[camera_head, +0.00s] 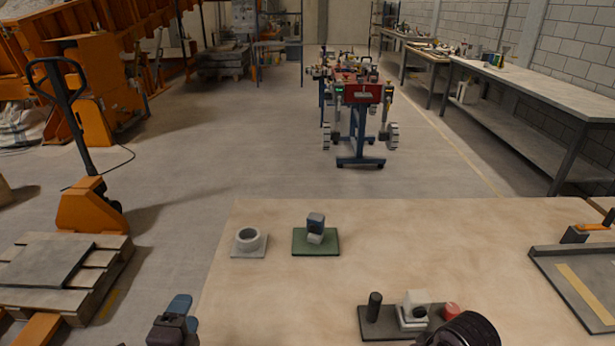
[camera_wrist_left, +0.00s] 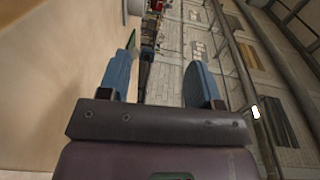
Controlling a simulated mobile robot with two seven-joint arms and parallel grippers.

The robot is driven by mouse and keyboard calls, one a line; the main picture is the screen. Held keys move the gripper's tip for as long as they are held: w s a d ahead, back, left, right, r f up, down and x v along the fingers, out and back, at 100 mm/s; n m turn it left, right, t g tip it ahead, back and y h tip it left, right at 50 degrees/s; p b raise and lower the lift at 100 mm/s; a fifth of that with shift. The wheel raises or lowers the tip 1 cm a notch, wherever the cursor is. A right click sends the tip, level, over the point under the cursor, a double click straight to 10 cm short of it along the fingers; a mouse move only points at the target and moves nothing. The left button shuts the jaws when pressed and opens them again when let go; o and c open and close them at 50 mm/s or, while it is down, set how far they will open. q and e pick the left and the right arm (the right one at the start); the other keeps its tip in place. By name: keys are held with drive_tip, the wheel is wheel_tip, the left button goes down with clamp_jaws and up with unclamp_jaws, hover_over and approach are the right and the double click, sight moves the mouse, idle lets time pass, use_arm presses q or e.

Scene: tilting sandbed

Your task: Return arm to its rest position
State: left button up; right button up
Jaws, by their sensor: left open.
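My left gripper (camera_head: 180,315) is low at the bottom left of the head view, beside the table's left edge, with its blue fingertips showing. In the left wrist view the two blue fingers (camera_wrist_left: 161,80) stand apart with nothing held between them. The tan table top (camera_head: 270,290) lies to the right of the gripper in the head view, and at the left in the wrist view. My right gripper cannot be made out.
On the table stand a grey ring on a plate (camera_head: 248,242), a green plate (camera_head: 300,245) bearing a small dark-topped block (camera_head: 316,226), a dark base (camera_head: 376,330) with several small parts, and a grey tray (camera_head: 560,275). A pallet (camera_head: 100,262) and orange pallet jack (camera_head: 88,210) stand left.

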use_arm(q)
drive_tip(key=s+a+f+n+g+y, duration=0.1)
drive_tip(key=s+a+n+g, duration=0.1)
drive_tip(key=s+n+g, duration=0.8)
drive_tip(key=s+a+f+n+g+y, duration=0.1)
drive_tip(key=s+f+n+g, duration=0.15)
drive_tip(key=s+n, duration=0.85)
use_arm(e)
drive_tip(key=s+d+t+h, duration=0.1)
drive_tip(key=s+d, duration=0.3)
drive_tip(key=s, duration=0.3)
drive_tip(key=s+d+h, duration=0.1)
drive_tip(key=s+d, duration=0.3)
drive_tip(key=s, duration=0.3)
use_arm(q)
drive_tip(key=w+f+m+t+h, duration=0.1)
drive_tip(key=w+f+m+t, duration=0.2)
drive_tip(key=f+t, duration=0.4)
drive_tip(key=shift+w+f, duration=0.65)
drive_tip(key=shift+f, duration=0.65)
use_arm(e)
drive_tip(key=w+f+t, duration=0.7)
drive_tip(key=f+t, duration=0.1)
drive_tip(key=f, duration=0.2)
drive_tip(key=shift+w+f+n, duration=0.15)
drive_tip(key=shift+f+n, duration=0.15)
